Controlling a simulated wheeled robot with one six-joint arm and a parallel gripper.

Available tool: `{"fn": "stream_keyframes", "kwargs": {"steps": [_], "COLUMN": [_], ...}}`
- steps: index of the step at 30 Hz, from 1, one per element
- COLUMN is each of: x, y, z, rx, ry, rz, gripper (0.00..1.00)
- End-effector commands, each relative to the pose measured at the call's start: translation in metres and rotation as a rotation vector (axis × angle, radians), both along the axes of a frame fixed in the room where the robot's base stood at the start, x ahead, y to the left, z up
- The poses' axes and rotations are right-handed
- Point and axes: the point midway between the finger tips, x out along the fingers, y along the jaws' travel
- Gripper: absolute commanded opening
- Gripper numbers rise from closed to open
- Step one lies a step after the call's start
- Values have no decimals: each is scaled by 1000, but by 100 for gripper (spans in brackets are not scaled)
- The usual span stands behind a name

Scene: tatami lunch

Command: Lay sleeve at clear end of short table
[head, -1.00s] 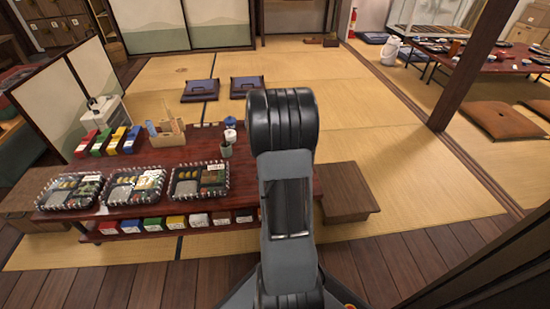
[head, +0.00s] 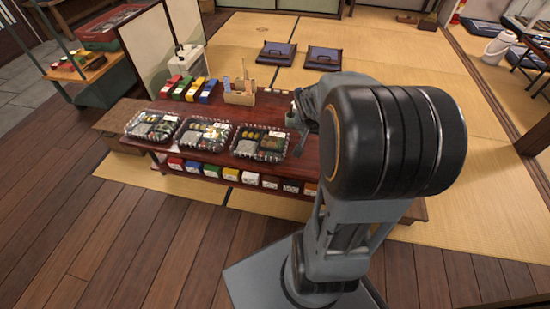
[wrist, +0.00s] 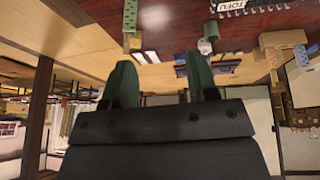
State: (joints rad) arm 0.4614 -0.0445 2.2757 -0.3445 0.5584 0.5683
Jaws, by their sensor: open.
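The short table (head: 268,106) is dark red and low, with lunch trays on its near side. Its right end is hidden behind my arm in the head view. The tabletop also shows in the wrist view (wrist: 262,18), upside down. A narrow green patterned piece (wrist: 130,15) lies there near the top edge; I cannot tell whether it is the sleeve. My gripper (wrist: 163,78) is open, with its two green fingers apart and nothing between them.
Three clear-lidded lunch trays (head: 206,135) line the table's front. Coloured boxes (head: 190,89) and a wooden caddy (head: 238,98) stand behind them. More small boxes (head: 230,174) sit on a shelf below. A folding screen (head: 150,45) stands at the back left. The wooden floor (head: 110,240) is clear.

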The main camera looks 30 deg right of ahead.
Motion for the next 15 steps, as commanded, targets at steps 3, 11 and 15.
{"fn": "stream_keyframes", "kwargs": {"steps": [3,11,15], "x": [-13,-63,-75], "y": [77,177,194], "z": [21,35,37], "rx": [32,111,129], "ry": [48,127,142], "rz": [249,673,761], "gripper": [53,53,53]}}
